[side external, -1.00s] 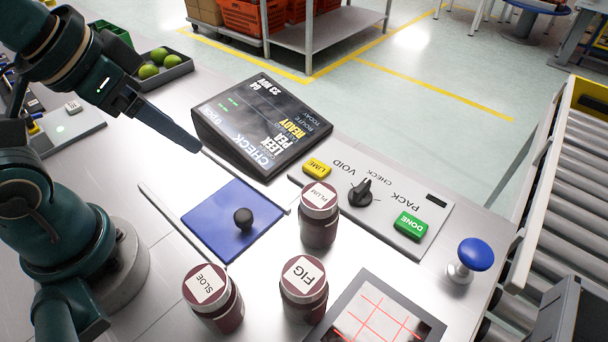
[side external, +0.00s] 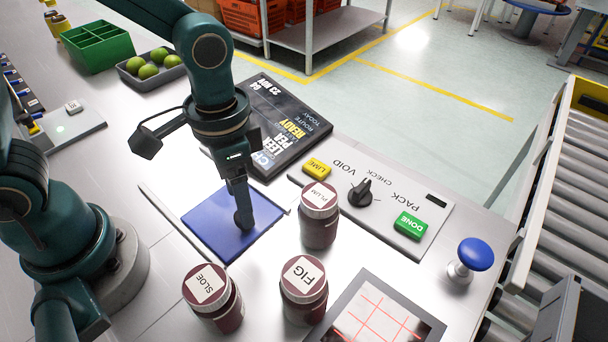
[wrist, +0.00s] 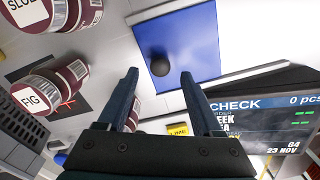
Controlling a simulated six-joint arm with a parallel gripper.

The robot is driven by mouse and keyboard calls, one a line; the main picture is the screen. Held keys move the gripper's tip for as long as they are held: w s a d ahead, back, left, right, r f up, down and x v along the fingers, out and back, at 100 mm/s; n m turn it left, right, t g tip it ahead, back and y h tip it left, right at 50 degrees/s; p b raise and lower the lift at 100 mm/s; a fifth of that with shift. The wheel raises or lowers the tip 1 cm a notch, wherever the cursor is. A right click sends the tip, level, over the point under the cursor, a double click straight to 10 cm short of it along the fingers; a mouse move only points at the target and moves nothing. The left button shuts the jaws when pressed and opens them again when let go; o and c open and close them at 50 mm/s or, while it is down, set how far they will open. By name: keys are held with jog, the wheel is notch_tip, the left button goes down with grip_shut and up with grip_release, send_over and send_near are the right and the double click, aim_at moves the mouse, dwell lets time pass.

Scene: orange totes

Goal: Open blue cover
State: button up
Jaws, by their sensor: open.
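The blue cover (side external: 215,216) is a flat square panel lying between two thin rails on the grey bench. A round black knob (wrist: 159,66) stands on it; in the side view the knob is mostly hidden behind my fingers. My gripper (side external: 241,208) points down over the cover, with its fingertips close to the knob. In the wrist view my gripper (wrist: 160,75) has its two fingers spread apart, with the knob showing between and just beyond the tips. I cannot tell whether a finger touches the knob.
Jars labelled PLUM (side external: 319,218), FIG (side external: 304,292) and SLOE (side external: 213,298) stand to the right and in front of the cover. A tilted check screen (side external: 285,120) stands behind it. A control panel (side external: 380,205) with a black dial lies to the right.

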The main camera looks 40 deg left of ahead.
aim_at(230, 210)
jog(key=shift+f, duration=1.55)
jog(key=shift+c, duration=0.4)
grip_shut()
